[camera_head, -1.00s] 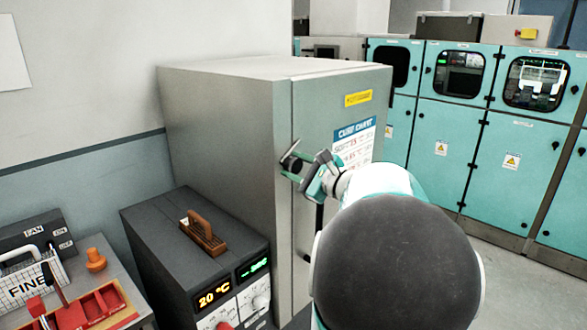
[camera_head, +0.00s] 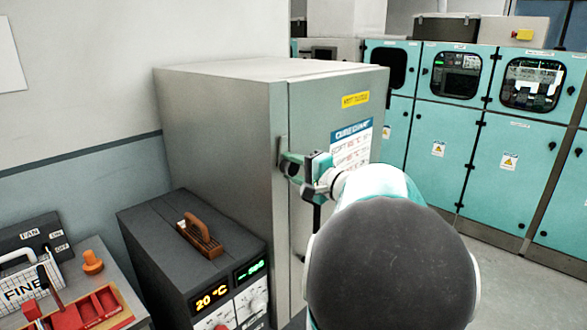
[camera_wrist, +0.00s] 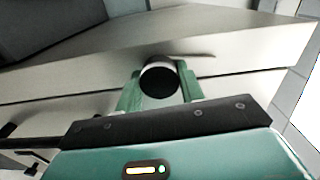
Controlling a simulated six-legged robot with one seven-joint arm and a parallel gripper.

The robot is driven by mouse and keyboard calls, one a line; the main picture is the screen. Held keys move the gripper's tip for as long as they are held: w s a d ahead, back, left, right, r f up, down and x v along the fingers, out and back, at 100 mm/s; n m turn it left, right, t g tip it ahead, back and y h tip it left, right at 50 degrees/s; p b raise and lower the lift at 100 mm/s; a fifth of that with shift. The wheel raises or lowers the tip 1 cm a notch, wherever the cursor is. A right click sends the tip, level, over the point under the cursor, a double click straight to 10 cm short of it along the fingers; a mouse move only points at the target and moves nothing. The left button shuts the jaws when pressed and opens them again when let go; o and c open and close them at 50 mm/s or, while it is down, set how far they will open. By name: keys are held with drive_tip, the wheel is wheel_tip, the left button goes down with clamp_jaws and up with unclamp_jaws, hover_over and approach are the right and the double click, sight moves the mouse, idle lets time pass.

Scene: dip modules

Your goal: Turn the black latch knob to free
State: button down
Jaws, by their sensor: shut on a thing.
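The black latch knob (camera_wrist: 160,78) shows as a round black end with a pale rim in the wrist view, on the front of the grey cabinet (camera_head: 220,130). My gripper (camera_wrist: 158,92) has its green fingers on both sides of the knob and is shut on it. In the head view my gripper (camera_head: 292,167) is at the cabinet door's left edge, and the fingers and wrist hide most of the knob. A dark vertical door handle (camera_head: 317,218) shows partly below my wrist.
A dark control unit (camera_head: 190,250) with a brown handle and lit displays stands left of the cabinet. A bench with red trays (camera_head: 85,308) and an orange knob-like part (camera_head: 92,262) is at the lower left. Teal cabinets (camera_head: 450,140) line the back right, with clear floor before them.

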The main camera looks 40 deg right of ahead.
drive_tip(key=shift+n, duration=0.6)
drive_tip(key=c, duration=0.9)
unclamp_jaws()
drive_tip(key=shift+s, duration=0.15)
drive_tip(key=s, duration=1.3)
drive_tip(key=shift+s+d, duration=0.2)
drive_tip(key=shift+s, duration=0.05)
